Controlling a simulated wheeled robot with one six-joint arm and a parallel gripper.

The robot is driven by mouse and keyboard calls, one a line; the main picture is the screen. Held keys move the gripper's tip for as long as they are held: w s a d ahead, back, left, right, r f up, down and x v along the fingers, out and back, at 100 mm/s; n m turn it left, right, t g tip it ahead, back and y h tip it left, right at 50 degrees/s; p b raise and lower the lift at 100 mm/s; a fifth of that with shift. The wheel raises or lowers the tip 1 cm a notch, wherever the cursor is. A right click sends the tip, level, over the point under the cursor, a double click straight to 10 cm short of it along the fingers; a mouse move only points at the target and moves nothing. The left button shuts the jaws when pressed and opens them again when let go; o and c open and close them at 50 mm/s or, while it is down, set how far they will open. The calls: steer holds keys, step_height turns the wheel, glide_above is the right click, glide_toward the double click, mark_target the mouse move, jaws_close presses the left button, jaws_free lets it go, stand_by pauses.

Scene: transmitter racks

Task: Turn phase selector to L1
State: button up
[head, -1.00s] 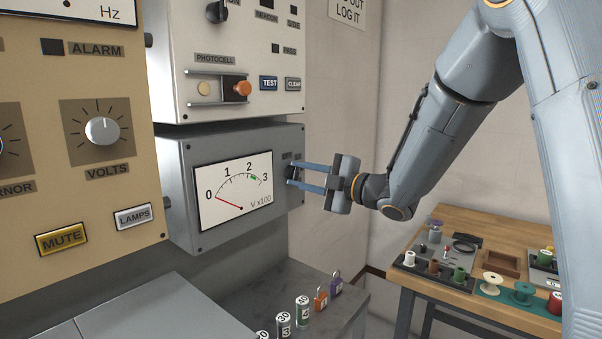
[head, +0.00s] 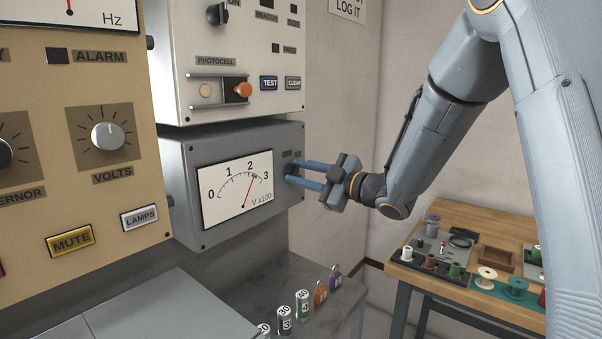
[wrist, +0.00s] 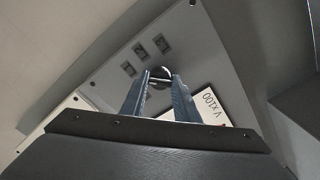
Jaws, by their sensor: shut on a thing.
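The phase selector (wrist: 160,73) is a small dark round knob at the right side of the grey meter panel (head: 240,222). My gripper (head: 292,176) reaches it from the right in the head view, with its two blue fingers shut on the knob. In the wrist view the fingers (wrist: 160,82) stand on either side of the knob. Small dark labels (wrist: 140,50) lie around the knob, too small to read. The meter (head: 236,188) marked V x100 has its red needle between 2 and 3, by the green mark.
A white panel (head: 232,120) with a photocell bolt and TEST and CLEAR buttons is above. A tan panel (head: 90,215) is at left. Below is a grey ledge (head: 335,310) with several fuses and padlocks. A wooden bench (head: 480,225) with spools stands at right.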

steer(key=shift+f, duration=0.1)
steer(key=o, duration=1)
steer(key=shift+o, duration=0.2)
steer(key=shift+d, duration=0.1)
steer(key=b+v, duration=0.2)
steer(key=v, duration=0.5)
steer(key=shift+s+d, duration=0.25)
